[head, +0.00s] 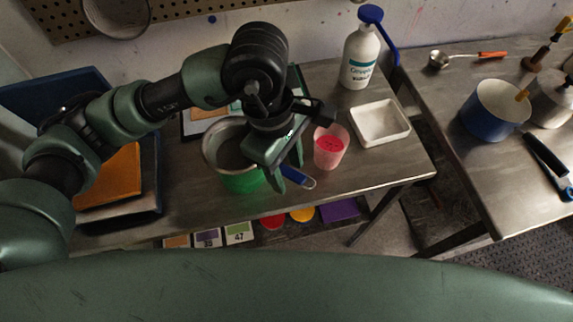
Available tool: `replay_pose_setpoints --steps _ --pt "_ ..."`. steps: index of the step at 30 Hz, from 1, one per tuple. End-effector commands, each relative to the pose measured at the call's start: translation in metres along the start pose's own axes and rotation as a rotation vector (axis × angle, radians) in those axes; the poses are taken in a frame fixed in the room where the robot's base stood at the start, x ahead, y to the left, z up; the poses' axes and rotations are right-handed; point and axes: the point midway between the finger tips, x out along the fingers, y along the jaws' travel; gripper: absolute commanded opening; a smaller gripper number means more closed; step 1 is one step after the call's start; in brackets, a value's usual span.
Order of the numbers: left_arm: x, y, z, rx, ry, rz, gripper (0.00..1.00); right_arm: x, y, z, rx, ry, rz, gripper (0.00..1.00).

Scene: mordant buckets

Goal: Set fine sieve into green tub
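The green tub (240,183) stands on the left metal table, partly hidden by my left arm. A round grey metal rim and bowl (221,150), which looks like the fine sieve, sits in the tub's mouth. My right gripper is out of view.
A pink cup (330,146) stands close right of the gripper. A white tray (379,123) and white bottle (360,57) are farther right. An orange sheet (112,180) lies in a dark tray at left. The right table (475,170) holds a blue pot (484,119).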

Motion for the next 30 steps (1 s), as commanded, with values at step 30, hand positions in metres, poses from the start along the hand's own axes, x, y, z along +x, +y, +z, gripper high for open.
replay_pose_setpoints --steps 30 --pt "-0.078 0.000 0.000 0.000 0.000 -0.001 0.45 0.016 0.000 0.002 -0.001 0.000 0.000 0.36"
